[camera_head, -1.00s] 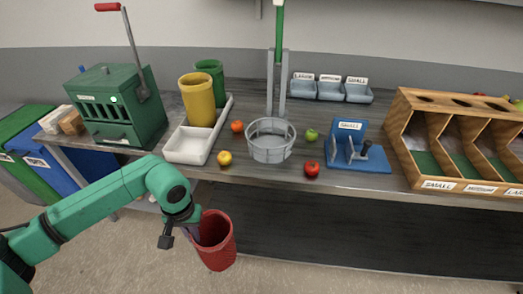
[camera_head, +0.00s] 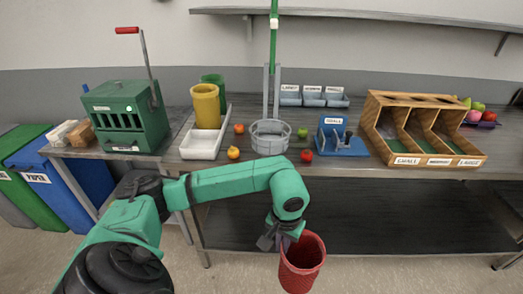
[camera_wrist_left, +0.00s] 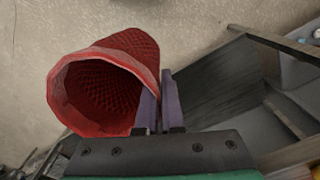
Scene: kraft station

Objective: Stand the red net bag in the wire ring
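The red net bag (camera_head: 303,265) hangs open-mouthed and roughly upright in front of the table, below its front edge. My left gripper (camera_head: 285,238) is shut on the bag's rim. In the left wrist view the purple fingers (camera_wrist_left: 158,108) pinch the rim of the bag (camera_wrist_left: 130,55), with its mouth turned toward the camera. The wire ring (camera_head: 270,139) is a round grey basket-like holder on the table near the front edge, above and slightly left of the bag in the head view. It looks empty. My right gripper is not in view.
Orange and yellow fruits (camera_head: 234,153) lie left of the ring, a red apple (camera_head: 307,156) right of it. A blue labelled stand (camera_head: 342,148), a wooden sorter (camera_head: 405,158) and a white tray (camera_head: 200,147) flank it. A lower shelf (camera_head: 380,222) lies behind the bag.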

